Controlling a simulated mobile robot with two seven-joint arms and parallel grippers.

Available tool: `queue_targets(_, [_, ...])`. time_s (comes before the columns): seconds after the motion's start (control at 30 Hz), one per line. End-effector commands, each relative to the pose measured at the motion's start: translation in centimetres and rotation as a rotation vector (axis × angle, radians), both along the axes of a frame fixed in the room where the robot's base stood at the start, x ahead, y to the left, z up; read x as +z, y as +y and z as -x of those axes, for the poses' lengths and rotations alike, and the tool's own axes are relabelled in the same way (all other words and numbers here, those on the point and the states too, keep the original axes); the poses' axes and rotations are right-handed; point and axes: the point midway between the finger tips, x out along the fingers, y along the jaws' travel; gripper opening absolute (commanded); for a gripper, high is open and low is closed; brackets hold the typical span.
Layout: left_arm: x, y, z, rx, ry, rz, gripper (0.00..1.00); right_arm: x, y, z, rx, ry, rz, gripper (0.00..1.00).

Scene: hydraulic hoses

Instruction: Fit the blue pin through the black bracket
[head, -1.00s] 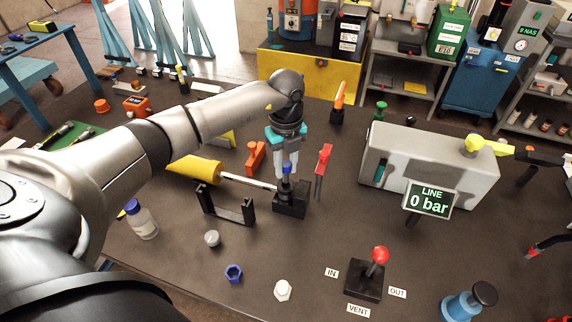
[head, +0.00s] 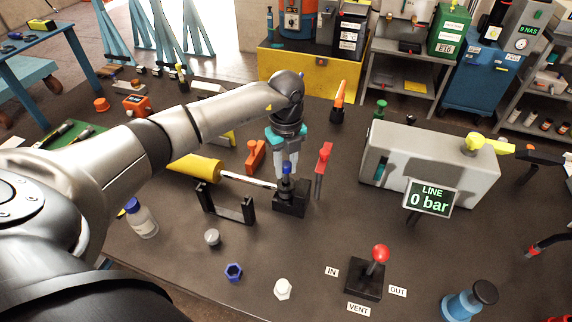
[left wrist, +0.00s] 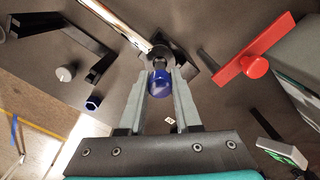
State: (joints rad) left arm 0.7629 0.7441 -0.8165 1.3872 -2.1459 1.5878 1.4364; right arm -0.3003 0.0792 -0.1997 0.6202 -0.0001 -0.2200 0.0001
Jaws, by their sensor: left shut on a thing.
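The blue pin (head: 287,168) stands upright between the fingers of my left gripper (head: 287,172), which is shut on it. Its round blue head also shows in the left wrist view (left wrist: 162,85). A black bracket (head: 291,203), a low block at the end of a silver rod, is directly below the pin. It shows past the fingertips in the left wrist view (left wrist: 186,66). A dark upright part lies between blue head and block; how deep the pin sits is hidden. My right gripper is not in view.
A yellow cylinder (head: 195,168) with a silver rod (head: 248,181) lies left of the block, behind a black U-shaped frame (head: 226,210). A grey unit (head: 430,165) is farther right. The front table is partly clear.

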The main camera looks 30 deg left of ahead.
Motion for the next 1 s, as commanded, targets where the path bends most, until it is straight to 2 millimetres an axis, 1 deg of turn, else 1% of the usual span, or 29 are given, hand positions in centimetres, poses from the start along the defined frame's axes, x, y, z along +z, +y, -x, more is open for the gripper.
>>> queue_targets(1.0, [-2.7,0.0,0.0,-0.001,0.0,0.0,0.0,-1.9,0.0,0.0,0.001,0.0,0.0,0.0])
